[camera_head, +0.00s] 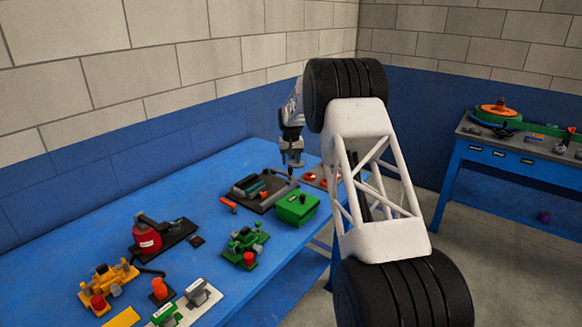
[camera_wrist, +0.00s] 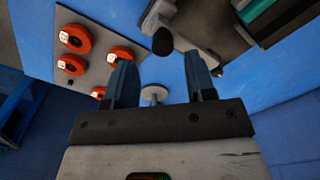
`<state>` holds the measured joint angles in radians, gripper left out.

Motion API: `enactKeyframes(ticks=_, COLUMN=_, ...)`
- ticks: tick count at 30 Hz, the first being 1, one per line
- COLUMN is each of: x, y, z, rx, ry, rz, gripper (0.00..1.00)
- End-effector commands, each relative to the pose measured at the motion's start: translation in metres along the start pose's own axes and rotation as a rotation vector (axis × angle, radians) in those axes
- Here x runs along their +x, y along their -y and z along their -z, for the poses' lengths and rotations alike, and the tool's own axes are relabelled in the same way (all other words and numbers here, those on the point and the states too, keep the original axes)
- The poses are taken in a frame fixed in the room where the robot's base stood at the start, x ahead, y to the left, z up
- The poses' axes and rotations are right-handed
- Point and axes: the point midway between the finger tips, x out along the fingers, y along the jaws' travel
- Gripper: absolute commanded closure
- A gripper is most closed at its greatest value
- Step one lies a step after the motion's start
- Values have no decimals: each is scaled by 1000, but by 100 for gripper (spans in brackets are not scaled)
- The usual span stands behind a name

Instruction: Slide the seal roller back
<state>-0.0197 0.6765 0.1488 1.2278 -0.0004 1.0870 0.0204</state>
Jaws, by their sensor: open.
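The dark panel board (camera_head: 262,205) lies toward the far end of the blue bench, with dark and teal bar-like parts on it. I cannot tell for sure which part is the seal roller. My gripper (camera_head: 292,163) points down over the board's far right edge. In the wrist view my gripper (camera_wrist: 159,62) is open, with nothing held. A dark round knob (camera_wrist: 162,41) shows just past and between the fingertips, apart from them as far as I can see. A teal bar (camera_wrist: 268,14) shows at the upper right. My arm's large white link hides part of the bench.
A grey plate with orange-red rings (camera_wrist: 74,38) lies left of the fingers. A pale disc (camera_wrist: 153,93) shows between them. A green box (camera_head: 297,208) stands close to the board. Several fixtures, including a red canister (camera_head: 147,238), stand on the near bench.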

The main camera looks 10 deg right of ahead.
Motion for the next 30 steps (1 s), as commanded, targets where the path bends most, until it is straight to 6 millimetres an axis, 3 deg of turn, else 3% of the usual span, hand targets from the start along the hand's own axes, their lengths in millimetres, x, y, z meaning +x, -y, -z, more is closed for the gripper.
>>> enactKeyframes(ticks=9, x=-30, y=-1, z=0, rx=0, ry=0, rz=0, gripper=50)
enactKeyframes(ticks=24, x=-36, y=-1, z=-1, rx=0, ry=-1, rz=0, gripper=50)
enactKeyframes(ticks=30, x=-50, y=-2, z=-12, rx=1, ry=-7, rz=0, gripper=50)
